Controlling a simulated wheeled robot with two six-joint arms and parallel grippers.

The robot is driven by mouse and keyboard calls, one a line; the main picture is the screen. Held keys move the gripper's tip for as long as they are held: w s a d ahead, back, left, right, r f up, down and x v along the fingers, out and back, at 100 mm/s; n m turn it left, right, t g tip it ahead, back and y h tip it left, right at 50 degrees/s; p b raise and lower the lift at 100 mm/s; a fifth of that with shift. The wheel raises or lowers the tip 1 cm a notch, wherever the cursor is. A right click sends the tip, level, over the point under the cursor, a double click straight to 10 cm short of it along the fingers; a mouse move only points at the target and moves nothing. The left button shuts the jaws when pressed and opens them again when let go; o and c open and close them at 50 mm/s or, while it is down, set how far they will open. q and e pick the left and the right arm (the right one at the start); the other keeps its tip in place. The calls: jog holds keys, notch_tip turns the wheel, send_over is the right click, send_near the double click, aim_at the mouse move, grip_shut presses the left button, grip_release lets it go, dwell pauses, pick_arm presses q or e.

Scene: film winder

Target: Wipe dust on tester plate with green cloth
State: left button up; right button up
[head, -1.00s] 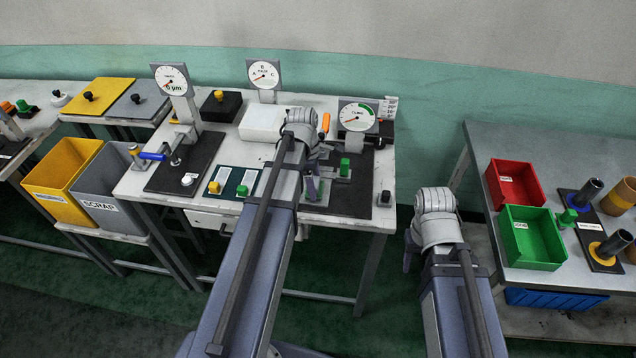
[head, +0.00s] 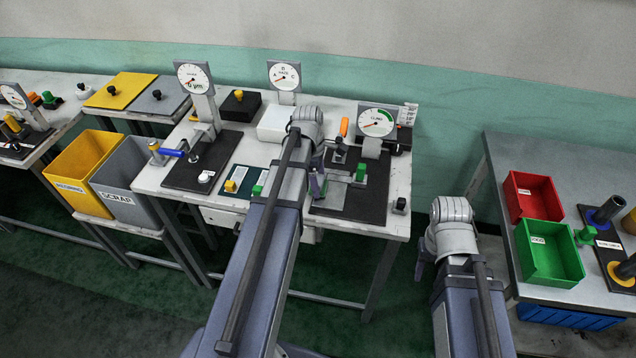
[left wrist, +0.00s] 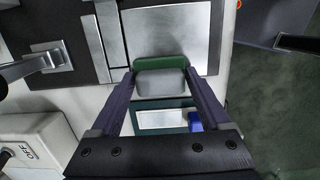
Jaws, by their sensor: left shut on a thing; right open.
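My left gripper (head: 318,187) is over the left part of the dark tester base (head: 372,210), which carries a dial marked CLING. In the left wrist view, its fingers (left wrist: 160,68) are shut on a green cloth (left wrist: 160,63) with a pale grey piece below it. The bare metal tester plate (left wrist: 172,35) lies just beyond the cloth; the plate also shows in the head view (head: 328,201). I cannot tell whether cloth and plate touch, and no dust is clear. My right gripper (head: 421,268) is open, off the table's right side, partly hidden by its arm.
A dark tray (head: 243,178) with yellow and green pieces lies left of my left gripper. A green knob (head: 361,172) and an orange handle (head: 344,126) stand by the tester. Red (head: 530,195) and green (head: 548,255) bins are on the right table.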

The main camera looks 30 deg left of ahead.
aim_at(346, 193)
pick_arm(q)
jog(key=shift+d, duration=0.1)
jog(key=shift+w+d+r, duration=0.1)
jog(key=shift+w+d, duration=0.15)
jog(key=shift+d, duration=0.65)
jog(key=shift+w+d, duration=0.2)
jog(key=shift+d, duration=0.7)
jog(key=shift+w+d, duration=0.2)
jog(key=shift+d, duration=0.7)
jog(key=shift+w+d, duration=0.2)
jog(key=shift+d, duration=0.7)
jog(key=shift+w+r+p, duration=0.1)
jog(key=shift+r+p, duration=0.3)
jog(key=shift+p, duration=0.1)
notch_tip(346, 193, up, 5)
jog(key=p, duration=0.5)
